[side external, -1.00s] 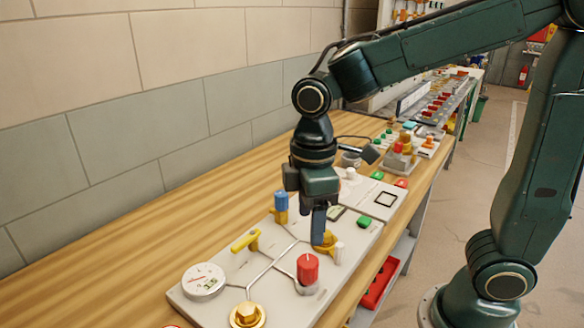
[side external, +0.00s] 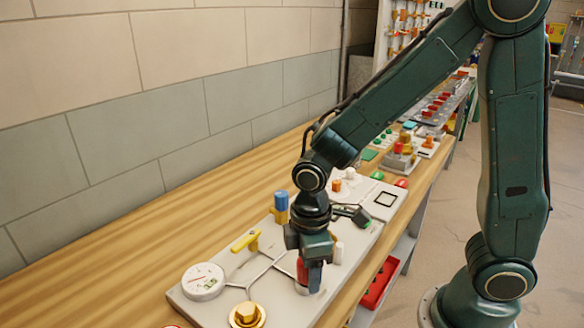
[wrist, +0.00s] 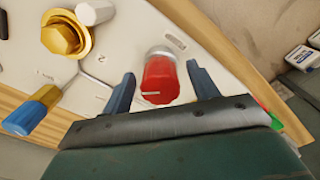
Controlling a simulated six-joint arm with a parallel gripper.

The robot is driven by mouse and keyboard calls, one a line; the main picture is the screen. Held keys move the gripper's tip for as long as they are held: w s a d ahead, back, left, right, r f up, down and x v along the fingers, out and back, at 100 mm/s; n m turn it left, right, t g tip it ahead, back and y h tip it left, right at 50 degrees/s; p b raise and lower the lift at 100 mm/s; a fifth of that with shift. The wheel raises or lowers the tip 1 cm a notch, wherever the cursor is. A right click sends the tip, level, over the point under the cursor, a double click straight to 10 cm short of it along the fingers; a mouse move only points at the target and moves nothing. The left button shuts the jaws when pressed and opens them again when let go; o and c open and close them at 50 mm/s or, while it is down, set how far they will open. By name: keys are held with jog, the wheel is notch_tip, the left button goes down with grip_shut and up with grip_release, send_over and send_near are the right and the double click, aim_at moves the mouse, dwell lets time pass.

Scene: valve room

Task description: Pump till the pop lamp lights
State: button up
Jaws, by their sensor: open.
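A red knob (side external: 301,270) with a pale line on its top stands on the light grey panel (side external: 205,312). My gripper (side external: 309,282) is pointing down at it, and its finger hides part of the knob in the side view. In the wrist view, the open jaws (wrist: 161,75) stand on either side of the red knob (wrist: 160,80), with visible gaps. A white cylinder (side external: 338,252) stands beside the gripper; I cannot tell whether it is the pop lamp. A round white gauge (side external: 203,281) sits at the panel's left.
A yellow lever (side external: 246,241), a blue-topped yellow post (side external: 281,205) and a brass hex fitting (side external: 247,313) stand around the knob. Wooden bench (side external: 130,275) is clear left of the panel.

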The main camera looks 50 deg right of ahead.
jog(key=shift+f, duration=0.1)
jog(key=shift+c, duration=0.4)
jog(key=c, duration=0.9)
jog(key=shift+m, duration=2.5)
jog(key=o, duration=1)
